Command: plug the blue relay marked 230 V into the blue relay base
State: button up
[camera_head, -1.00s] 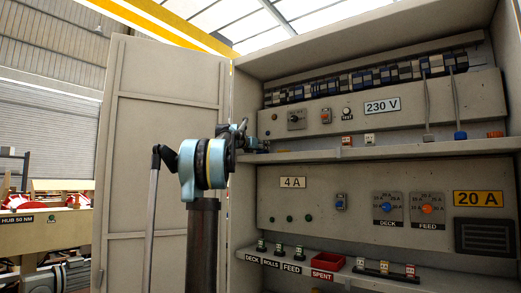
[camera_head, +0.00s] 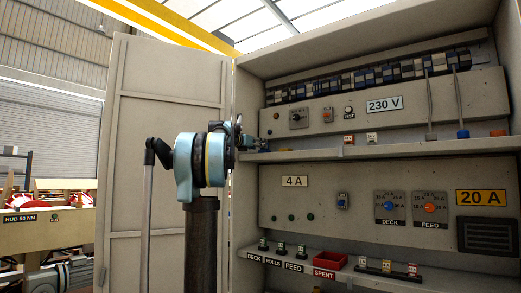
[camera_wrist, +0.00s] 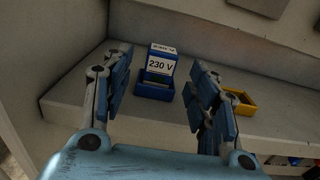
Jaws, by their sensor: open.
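In the wrist view a block with a white face marked 230 V (camera_wrist: 161,64) stands upright in a small blue open-topped holder (camera_wrist: 155,91) on a grey shelf. My gripper (camera_wrist: 160,72) is open, one finger on each side of them, with nothing held. I cannot tell whether the fingers touch. In the head view my gripper (camera_head: 258,145) is at the left end of the upper shelf, small and partly hidden by my arm. A blue fitting (camera_head: 463,134) sits at the right on that shelf; I cannot tell whether it is the relay base.
A yellow holder (camera_wrist: 239,103) stands close to my right finger. The cabinet wall (camera_wrist: 60,50) is near on the left. A red bin (camera_head: 329,262) and several small blocks stand on the lower shelf. The upper shelf between my gripper and two small blocks (camera_head: 360,138) looks mostly clear.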

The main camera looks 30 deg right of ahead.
jog(key=v, duration=0.6)
jog(key=shift+a, duration=0.2)
